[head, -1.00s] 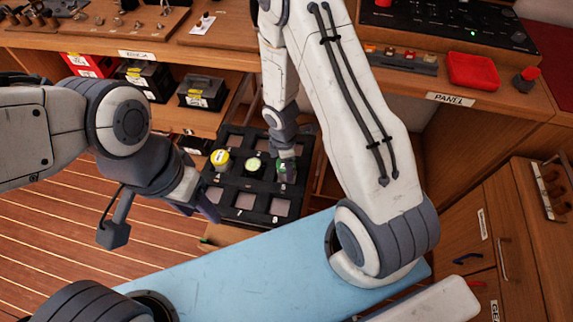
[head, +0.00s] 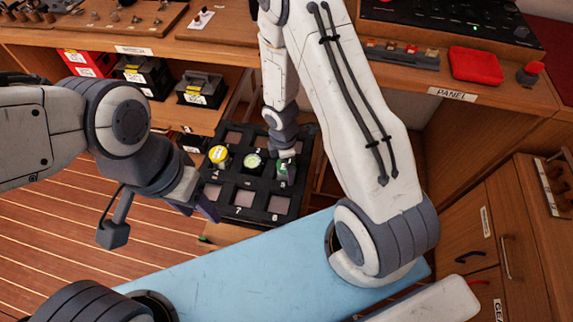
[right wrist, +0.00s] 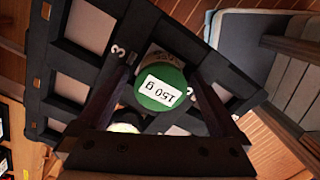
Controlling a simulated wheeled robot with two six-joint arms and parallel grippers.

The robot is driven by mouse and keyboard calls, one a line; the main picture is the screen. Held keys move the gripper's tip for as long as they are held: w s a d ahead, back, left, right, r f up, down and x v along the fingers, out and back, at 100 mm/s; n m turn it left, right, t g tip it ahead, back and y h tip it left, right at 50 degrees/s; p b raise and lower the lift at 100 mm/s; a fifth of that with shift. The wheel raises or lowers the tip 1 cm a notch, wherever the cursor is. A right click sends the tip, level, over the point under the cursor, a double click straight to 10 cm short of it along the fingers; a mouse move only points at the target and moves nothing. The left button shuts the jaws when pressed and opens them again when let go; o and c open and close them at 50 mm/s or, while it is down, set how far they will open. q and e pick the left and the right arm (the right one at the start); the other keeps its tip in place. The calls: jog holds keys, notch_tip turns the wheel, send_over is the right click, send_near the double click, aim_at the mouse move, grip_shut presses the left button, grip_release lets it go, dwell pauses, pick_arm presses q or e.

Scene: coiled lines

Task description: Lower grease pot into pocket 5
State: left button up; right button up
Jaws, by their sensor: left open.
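The grease pot, which I take to be the green-lidded one marked 150 g (right wrist: 163,90), sits between the two fingers of my right gripper (right wrist: 163,84) in the right wrist view. The fingers appear to touch its sides. In the head view the pot (head: 286,171) is below my right gripper (head: 284,153), over the right part of the black pocket tray (head: 248,215). Its base is hidden, so I cannot tell whether it is inside a pocket. Pocket 5 cannot be made out for certain. My left gripper (head: 204,206) is open and empty, left of the tray.
A yellow-lidded pot (head: 218,155) and a pale green-lidded pot (head: 253,161) stand in the tray. Several tray pockets are empty. Black boxes (head: 199,89) sit on the shelf behind. A blue surface (head: 240,259) lies in front.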

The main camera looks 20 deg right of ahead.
jog(key=r+p, duration=0.2)
jog(key=r, duration=0.2)
jog(key=r+p, duration=0.3)
jog(key=r, duration=0.2)
jog(key=shift+w+a+r, duration=0.2)
jog(key=shift+r, duration=0.55)
jog(key=s+a+r+m+p, duration=0.1)
jog(key=s+a+r+m, duration=0.2)
jog(key=s+r, duration=0.3)
jog(key=s+a+r+m+y+p, duration=0.1)
jog(key=s+a+r+m, duration=0.2)
jog(key=r, duration=0.8)
jog(key=s+a+r+m+p, duration=0.1)
jog(key=s+a+r+m, duration=0.2)
jog(key=s+a+r, duration=0.3)
jog(key=s+r, duration=0.2)
jog(key=s, duration=0.1)
jog(key=shift+s+a+r+p, duration=0.2)
jog(key=shift+r+p, duration=0.05)
jog(key=shift+p, duration=0.1)
